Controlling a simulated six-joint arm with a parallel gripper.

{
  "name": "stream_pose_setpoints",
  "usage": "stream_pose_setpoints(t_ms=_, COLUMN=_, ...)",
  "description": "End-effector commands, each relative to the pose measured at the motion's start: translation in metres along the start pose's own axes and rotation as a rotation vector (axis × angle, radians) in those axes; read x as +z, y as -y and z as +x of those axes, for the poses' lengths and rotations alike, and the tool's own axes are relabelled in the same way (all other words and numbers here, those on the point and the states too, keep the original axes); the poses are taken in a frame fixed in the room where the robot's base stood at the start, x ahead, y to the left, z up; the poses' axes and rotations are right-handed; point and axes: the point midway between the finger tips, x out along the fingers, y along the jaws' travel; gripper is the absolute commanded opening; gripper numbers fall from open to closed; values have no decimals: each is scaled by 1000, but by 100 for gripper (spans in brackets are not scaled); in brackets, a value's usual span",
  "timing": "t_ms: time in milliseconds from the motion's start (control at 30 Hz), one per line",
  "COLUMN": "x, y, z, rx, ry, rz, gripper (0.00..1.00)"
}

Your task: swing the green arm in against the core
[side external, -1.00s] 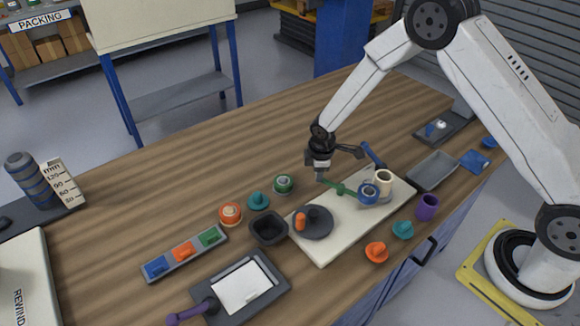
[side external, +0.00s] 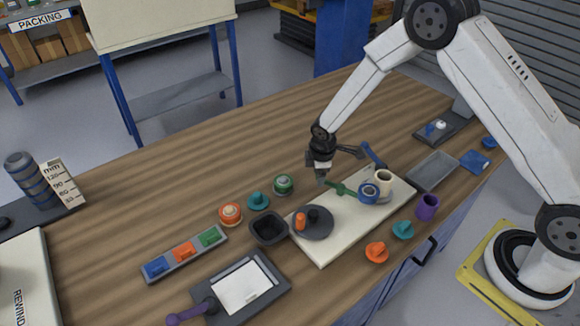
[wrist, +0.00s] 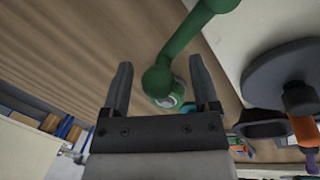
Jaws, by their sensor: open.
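The green arm (side external: 346,190) lies over the cream board (side external: 330,246), its inner end near a blue ring-shaped part (side external: 368,191) and its outer end at the board's back edge. My gripper (side external: 321,180) is at the green arm's outer end. In the wrist view my gripper (wrist: 160,64) is open, and the round knob of the green arm (wrist: 157,80) shows between its fingers. Contact with the fingers cannot be told.
A blue arm (side external: 373,155) stands up at the board's back right. A dark disc (side external: 314,228) with an orange peg is on the board's left. A green-and-white roller (side external: 283,184), an orange one (side external: 230,214) and a black cup (side external: 268,230) stand nearby.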

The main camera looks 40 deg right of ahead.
Motion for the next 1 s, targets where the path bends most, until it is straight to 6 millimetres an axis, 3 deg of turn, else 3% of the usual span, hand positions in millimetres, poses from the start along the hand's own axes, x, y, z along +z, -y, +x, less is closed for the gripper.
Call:
stream_pose_setpoints(t_ms=267, x=-1, y=0, z=-14, rx=2, ry=-1, rz=0, gripper=78)
stream_pose_setpoints(t_ms=733, x=0, y=0, z=-64, rx=-1, ry=1, rz=-1, gripper=78)
stream_pose_setpoints(t_ms=1000, x=1, y=1, z=-76, rx=-3, ry=3, rz=-2, gripper=78)
